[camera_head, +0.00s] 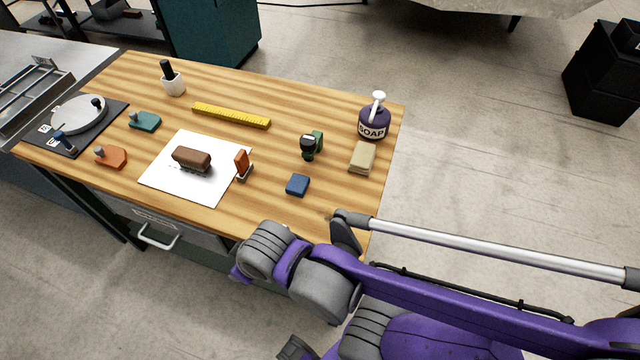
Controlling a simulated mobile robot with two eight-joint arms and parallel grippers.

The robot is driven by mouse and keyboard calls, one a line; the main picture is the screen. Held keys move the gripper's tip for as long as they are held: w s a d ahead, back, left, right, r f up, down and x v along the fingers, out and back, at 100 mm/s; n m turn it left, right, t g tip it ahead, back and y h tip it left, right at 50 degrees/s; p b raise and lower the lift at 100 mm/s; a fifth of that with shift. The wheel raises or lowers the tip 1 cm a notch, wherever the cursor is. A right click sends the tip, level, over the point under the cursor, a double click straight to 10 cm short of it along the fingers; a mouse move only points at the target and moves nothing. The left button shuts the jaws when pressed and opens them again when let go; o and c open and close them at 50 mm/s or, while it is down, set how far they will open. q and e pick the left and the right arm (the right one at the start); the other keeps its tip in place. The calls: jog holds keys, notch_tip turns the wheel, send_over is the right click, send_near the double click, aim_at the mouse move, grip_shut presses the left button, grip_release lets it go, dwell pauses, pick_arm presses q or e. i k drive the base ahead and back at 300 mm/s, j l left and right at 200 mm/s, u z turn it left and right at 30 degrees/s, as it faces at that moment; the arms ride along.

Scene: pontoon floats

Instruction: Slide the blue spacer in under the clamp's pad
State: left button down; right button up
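The blue spacer (297,185) is a small dark blue block lying flat on the wooden table near its front right. A small green and black device (311,146) stands behind it, a little to the right. It may be the clamp, but its pad cannot be made out. The spacer is apart from it, with bare wood between them. Purple and grey links of my own arm cover the lower right. Neither gripper's fingers show.
On the table (270,207) are a brown block (192,159) on the white sheet (205,190), a yellow bar (231,115), a soap bottle (372,122), folded tan cloth (362,158), and teal (145,121) and orange (110,156) pieces. Bare wood surrounds the spacer.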

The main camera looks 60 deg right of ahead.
aim_at(298, 184)
jog(key=z, duration=1.95)
jog(key=l+z, duration=0.25)
jog(key=z, duration=0.2)
jog(key=i+l+z, duration=0.1)
jog(key=l+z, duration=0.15)
jog(key=z, duration=0.2)
